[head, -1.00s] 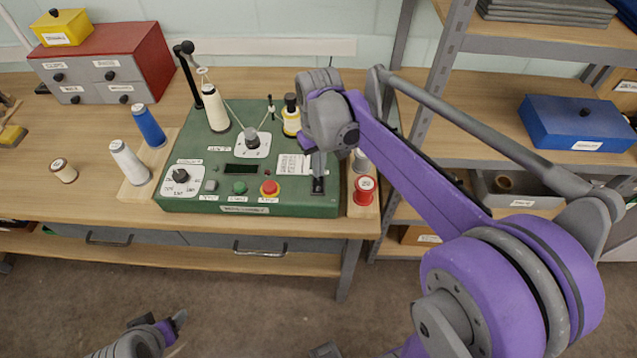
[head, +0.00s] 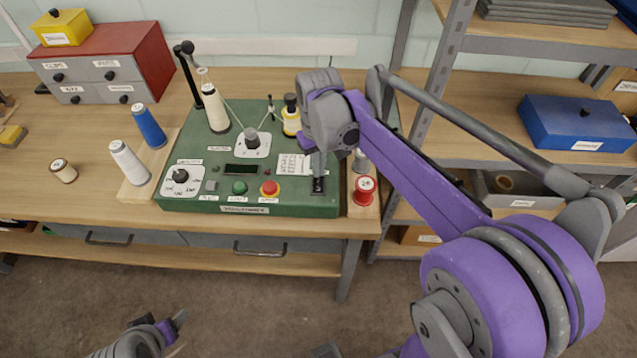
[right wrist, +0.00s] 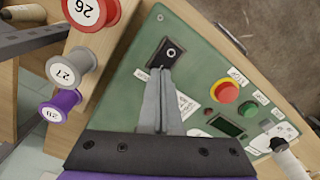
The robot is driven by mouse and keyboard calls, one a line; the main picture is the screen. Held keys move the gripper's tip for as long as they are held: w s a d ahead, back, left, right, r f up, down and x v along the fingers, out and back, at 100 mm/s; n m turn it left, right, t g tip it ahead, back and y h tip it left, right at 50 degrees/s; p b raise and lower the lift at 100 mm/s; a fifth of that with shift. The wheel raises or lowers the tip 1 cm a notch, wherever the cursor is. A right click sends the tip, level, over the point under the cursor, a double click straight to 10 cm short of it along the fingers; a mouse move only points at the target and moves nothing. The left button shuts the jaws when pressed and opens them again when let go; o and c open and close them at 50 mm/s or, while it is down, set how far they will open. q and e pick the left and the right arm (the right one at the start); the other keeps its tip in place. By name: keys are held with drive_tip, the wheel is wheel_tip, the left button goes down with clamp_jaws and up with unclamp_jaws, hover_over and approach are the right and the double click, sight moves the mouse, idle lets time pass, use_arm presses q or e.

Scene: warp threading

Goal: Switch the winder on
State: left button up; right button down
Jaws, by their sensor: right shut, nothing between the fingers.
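The winder (head: 262,206) is a green box on the wooden table, with a selector dial, a green button, a red button and a dark display. My right gripper (head: 318,171) is shut and empty, pointing down at the switch. In the right wrist view its fingertips (right wrist: 163,74) are at the switch's edge; whether they touch it I cannot tell. My left gripper (head: 180,318) is low at the bottom left, away from the table, its jaws unclear.
White and blue thread cones (head: 130,163) stand left of the winder. A red spool (head: 364,191) stands close to its right edge, with other spools behind it. A red drawer box (head: 155,62) is at the back left. A shelf with a blue box (head: 577,124) is at the right.

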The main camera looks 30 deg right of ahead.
sight(319, 180)
use_arm(q)
drive_tip(key=shift+s+f+b, duration=0.2)
drive_tip(key=shift+f+b, duration=0.35)
drive_tip(key=shift+f, duration=0.15)
use_arm(e)
drive_tip(key=shift+f, duration=0.95)
drive_tip(key=shift+r, duration=0.1)
drive_tip(key=shift+r+p, duration=1.9)
drive_tip(key=shift+r, duration=1.55)
use_arm(q)
drive_tip(key=r, duration=0.1)
drive_tip(key=w+r, duration=0.1)
drive_tip(key=r, duration=0.1)
drive_tip(key=w+r, duration=0.1)
drive_tip(key=r, duration=0.1)
drive_tip(key=shift+r, duration=0.15)
use_arm(e)
drive_tip(key=shift+s, duration=0.15)
drive_tip(key=s+a+f+t, duration=0.3)
drive_tip(key=s, duration=0.3)
drive_tip(key=s+a+f+t, duration=0.2)
drive_tip(key=s+a+f, duration=0.1)
drive_tip(key=s, duration=0.4)
drive_tip(key=shift+s+a+f+t, duration=0.2)
drive_tip(key=shift+a+f+t, duration=0.2)
drive_tip(key=shift+f, duration=0.05)
